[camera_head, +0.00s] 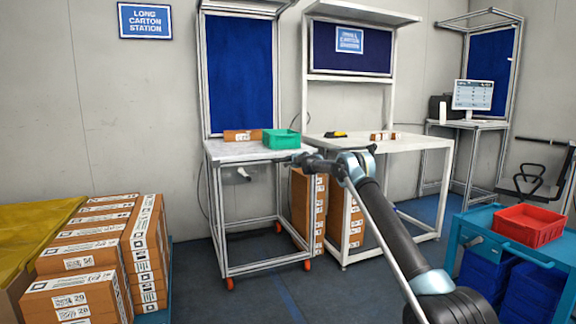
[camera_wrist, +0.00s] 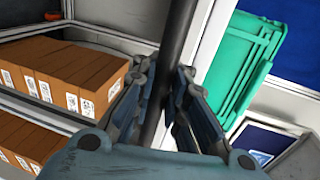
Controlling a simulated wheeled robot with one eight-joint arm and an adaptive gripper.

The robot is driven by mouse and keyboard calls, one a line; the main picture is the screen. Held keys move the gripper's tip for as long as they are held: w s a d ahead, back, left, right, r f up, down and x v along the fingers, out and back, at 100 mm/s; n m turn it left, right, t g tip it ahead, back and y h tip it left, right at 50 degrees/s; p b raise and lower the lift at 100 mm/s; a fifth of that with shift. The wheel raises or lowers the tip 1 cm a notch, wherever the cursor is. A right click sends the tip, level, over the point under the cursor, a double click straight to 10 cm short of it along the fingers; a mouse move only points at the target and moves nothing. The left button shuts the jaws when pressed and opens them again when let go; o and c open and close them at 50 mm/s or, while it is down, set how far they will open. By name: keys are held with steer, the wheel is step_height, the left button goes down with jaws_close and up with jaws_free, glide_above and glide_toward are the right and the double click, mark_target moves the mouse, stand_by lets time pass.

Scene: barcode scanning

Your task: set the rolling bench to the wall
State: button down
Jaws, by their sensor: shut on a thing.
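The rolling bench (camera_head: 232,152) stands in front of the grey wall (camera_head: 90,90), on a metal frame with red-orange castors, with a tall blue back panel (camera_head: 239,75). From this angle I cannot tell how wide any gap to the wall is. My gripper (camera_head: 304,160) is at the bench's right edge. In the wrist view its fingers (camera_wrist: 166,95) are closed around a dark bar (camera_wrist: 179,35), which seems to be the bench's handle. The bar itself is hard to make out in the head view.
A green bin (camera_head: 281,139) and a small carton (camera_head: 242,135) sit on the bench. A fixed white table (camera_head: 400,142) is close on the right, with cartons (camera_head: 308,210) below. Stacked cartons (camera_head: 100,250) stand left. A blue cart with a red bin (camera_head: 529,225) stands right.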

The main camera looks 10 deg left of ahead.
steer(key=shift+s+a, duration=0.1)
steer(key=shift+a, duration=0.1)
steer(key=c, duration=1.6)
jaws_free()
steer(key=shift+d, duration=0.1)
steer(key=shift+s+d, duration=0.2)
steer(key=shift+d, duration=0.05)
steer(key=shift+v, duration=5.6)
